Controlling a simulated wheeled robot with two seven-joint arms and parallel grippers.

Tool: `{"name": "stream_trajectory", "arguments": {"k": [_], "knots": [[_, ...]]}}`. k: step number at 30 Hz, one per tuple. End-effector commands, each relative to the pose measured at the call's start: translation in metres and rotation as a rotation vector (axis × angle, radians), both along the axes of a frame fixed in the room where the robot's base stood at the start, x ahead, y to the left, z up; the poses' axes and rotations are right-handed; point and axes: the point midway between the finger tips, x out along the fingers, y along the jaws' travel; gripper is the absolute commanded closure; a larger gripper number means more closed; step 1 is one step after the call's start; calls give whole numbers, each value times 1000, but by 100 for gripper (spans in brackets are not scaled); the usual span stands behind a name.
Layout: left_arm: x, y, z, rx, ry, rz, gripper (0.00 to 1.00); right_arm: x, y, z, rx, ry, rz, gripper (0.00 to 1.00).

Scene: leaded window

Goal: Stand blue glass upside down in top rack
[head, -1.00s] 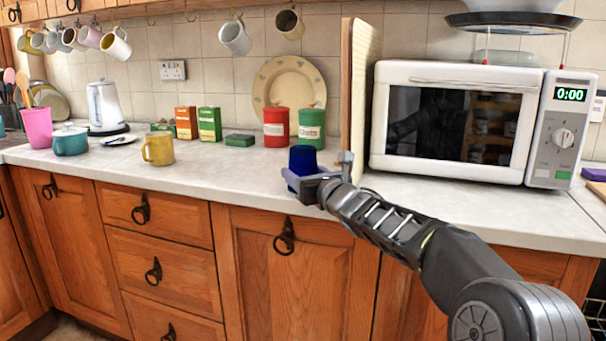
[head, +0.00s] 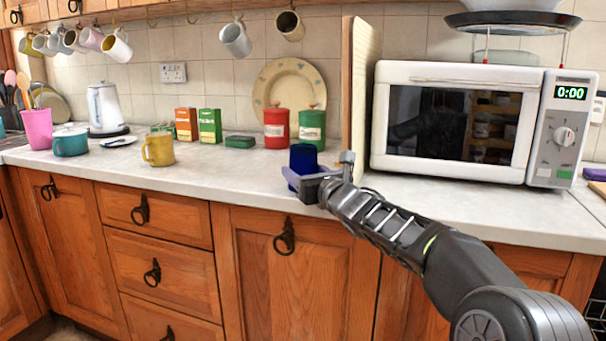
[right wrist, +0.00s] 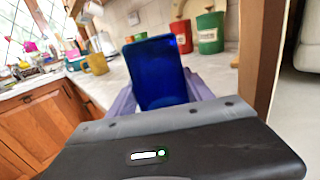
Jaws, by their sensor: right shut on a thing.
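The blue glass (head: 303,158) is at the counter's front part, left of the tall wooden board. My right gripper (head: 302,180) is shut on it, with the fingers on either side of its lower part. In the right wrist view the dark blue glass (right wrist: 158,70) stands up between the purple-grey fingers (right wrist: 160,100). Whether its base touches the counter cannot be told. My left gripper is not in view. A dark wire rack edge (head: 591,318) shows at the lower right corner; no clear top rack is visible.
A wooden board (head: 360,100) and the white microwave (head: 455,125) stand right of the glass. Red (head: 277,130) and green (head: 312,128) canisters stand behind it. A yellow mug (head: 158,150) is farther left. The counter (head: 225,180) between is clear.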

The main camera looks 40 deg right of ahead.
Motion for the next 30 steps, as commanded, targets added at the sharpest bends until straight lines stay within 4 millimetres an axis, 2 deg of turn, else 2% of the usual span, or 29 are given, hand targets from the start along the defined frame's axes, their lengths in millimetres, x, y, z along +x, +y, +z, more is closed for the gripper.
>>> {"name": "stream_trajectory", "arguments": {"k": [1,9,10,18,30], "knots": [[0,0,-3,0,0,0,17,2,-2,-27,18,42,-7,92],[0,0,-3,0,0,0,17,1,-4,-27,18,43,-9,92],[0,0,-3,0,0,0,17,1,-4,-27,18,43,-9,38],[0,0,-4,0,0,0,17,1,-4,-28,18,44,-11,16],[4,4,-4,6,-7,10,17,1,-5,-29,18,46,-12,16]]}}
